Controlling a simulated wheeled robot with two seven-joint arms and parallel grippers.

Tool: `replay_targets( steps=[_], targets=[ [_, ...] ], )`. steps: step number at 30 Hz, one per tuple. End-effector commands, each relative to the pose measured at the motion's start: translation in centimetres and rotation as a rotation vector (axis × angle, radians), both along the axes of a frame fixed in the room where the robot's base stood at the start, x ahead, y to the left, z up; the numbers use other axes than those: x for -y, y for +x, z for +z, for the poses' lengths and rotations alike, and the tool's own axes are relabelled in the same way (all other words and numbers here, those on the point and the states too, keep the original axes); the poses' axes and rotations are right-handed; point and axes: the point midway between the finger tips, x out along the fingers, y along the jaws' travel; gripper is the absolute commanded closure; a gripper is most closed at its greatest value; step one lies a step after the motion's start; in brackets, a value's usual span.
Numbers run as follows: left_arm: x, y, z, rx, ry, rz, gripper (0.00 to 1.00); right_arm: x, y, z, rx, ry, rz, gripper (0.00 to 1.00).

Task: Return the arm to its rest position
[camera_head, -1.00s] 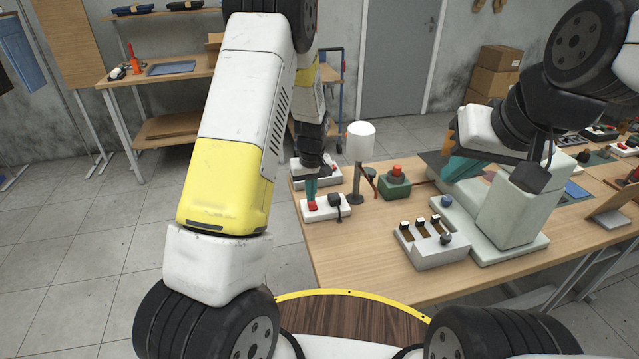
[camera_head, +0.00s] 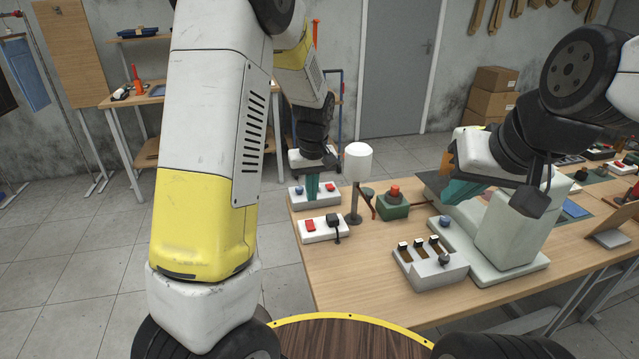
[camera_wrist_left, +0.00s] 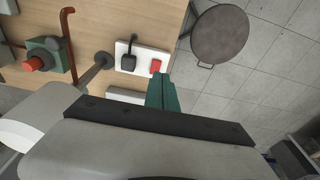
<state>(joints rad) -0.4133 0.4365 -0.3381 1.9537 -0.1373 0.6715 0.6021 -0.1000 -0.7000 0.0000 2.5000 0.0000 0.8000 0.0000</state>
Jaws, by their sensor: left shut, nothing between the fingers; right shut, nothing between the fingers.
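My left gripper (camera_head: 312,190) is shut and empty, its teal fingers pointing down at the left end of the table, in front of or over the rear white box (camera_head: 327,195) with a blue and a red button. The same fingers (camera_wrist_left: 162,95) show in the left wrist view, apart from the front white box (camera_wrist_left: 145,52). That box (camera_head: 335,233) carries a red rocker and a black plug. My right gripper (camera_head: 458,190) is shut and empty, its teal fingers over the right part of the table near the pale green press-like machine (camera_head: 505,235).
A white cylinder on a post (camera_head: 358,165) stands right of my left gripper. A green box with a red button (camera_head: 393,203) and a grey block with several switches (camera_head: 430,263) sit further right. A round stool (camera_wrist_left: 220,36) stands on the floor beside the table.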

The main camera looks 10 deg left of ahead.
Motion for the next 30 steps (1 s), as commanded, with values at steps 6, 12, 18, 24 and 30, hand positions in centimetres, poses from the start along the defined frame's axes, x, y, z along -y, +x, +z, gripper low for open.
replay_targets(
  steps=[6,12,18,24,30],
  targets=[
    [-0.3,-1.0,2.0,0.019,-0.031,-0.016,1.00,0.0,0.0,0.0,0.000,0.000,0.000,1.00],
    [-0.9,-5.4,8.5,0.100,-0.119,-0.099,1.00,0.0,0.0,0.0,0.000,0.000,0.000,1.00],
    [-1.6,-11.6,14.2,0.210,-0.169,-0.218,1.00,0.0,0.0,0.0,0.000,0.000,0.000,1.00],
    [-2.0,-18.2,17.8,0.330,-0.158,-0.339,1.00,0.0,0.0,0.0,0.000,0.000,0.000,1.00],
    [-2.0,-22.7,18.9,0.414,-0.117,-0.424,1.00,0.0,0.0,0.0,0.000,0.000,0.000,1.00]
  ],
)
